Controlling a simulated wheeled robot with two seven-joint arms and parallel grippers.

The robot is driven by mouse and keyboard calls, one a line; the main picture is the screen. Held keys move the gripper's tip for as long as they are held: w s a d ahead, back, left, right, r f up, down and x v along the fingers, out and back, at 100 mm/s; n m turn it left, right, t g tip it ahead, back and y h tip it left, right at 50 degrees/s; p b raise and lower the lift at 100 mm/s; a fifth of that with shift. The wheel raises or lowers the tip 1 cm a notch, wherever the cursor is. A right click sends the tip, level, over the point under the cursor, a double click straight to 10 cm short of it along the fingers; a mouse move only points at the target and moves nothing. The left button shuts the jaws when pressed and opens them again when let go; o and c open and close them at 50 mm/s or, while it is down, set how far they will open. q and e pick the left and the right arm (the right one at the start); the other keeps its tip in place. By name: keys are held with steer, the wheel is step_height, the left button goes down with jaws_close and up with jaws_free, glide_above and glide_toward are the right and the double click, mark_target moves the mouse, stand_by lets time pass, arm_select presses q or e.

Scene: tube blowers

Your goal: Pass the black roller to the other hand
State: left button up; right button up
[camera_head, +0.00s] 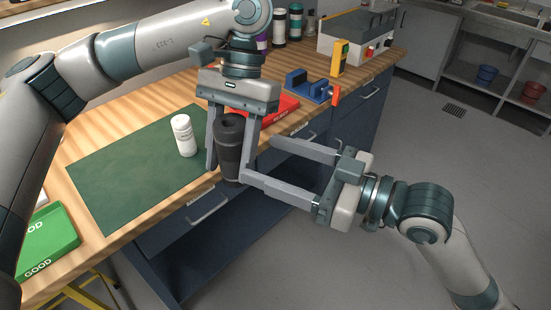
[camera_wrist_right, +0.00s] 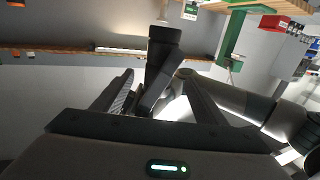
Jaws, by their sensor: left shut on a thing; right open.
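The black roller (camera_head: 230,140) is a dark upright cylinder with a wider top, held just past the front edge of the workbench. My left gripper (camera_head: 230,168) points down from above and is shut on it, a finger on each side. My right gripper (camera_head: 259,160) comes from the right, open, its fingertips close to the roller's right side. In the right wrist view the roller (camera_wrist_right: 164,50) stands ahead in the gap between the open fingers of my right gripper (camera_wrist_right: 158,80). I cannot tell whether these fingers touch it.
A white bottle (camera_head: 184,136) stands on a green mat (camera_head: 125,175) to the left. A red tray (camera_head: 284,107) and a blue holder (camera_head: 309,86) lie behind the grippers. A green tray (camera_head: 48,246) is at the lower left. Bench drawers (camera_head: 205,212) are below; open floor is at right.

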mark_target(234, 117)
stand_by(0.4)
steer(key=x, duration=1.2)
steer(key=c, duration=1.3)
arm_select(q)
steer(key=o, duration=1.3)
steer(key=shift+r, duration=0.15)
steer(key=v, duration=1.1)
steer(key=shift+w+d+r, duration=0.1)
steer(key=shift+w+r, duration=0.1)
steer(key=shift+r, duration=0.15)
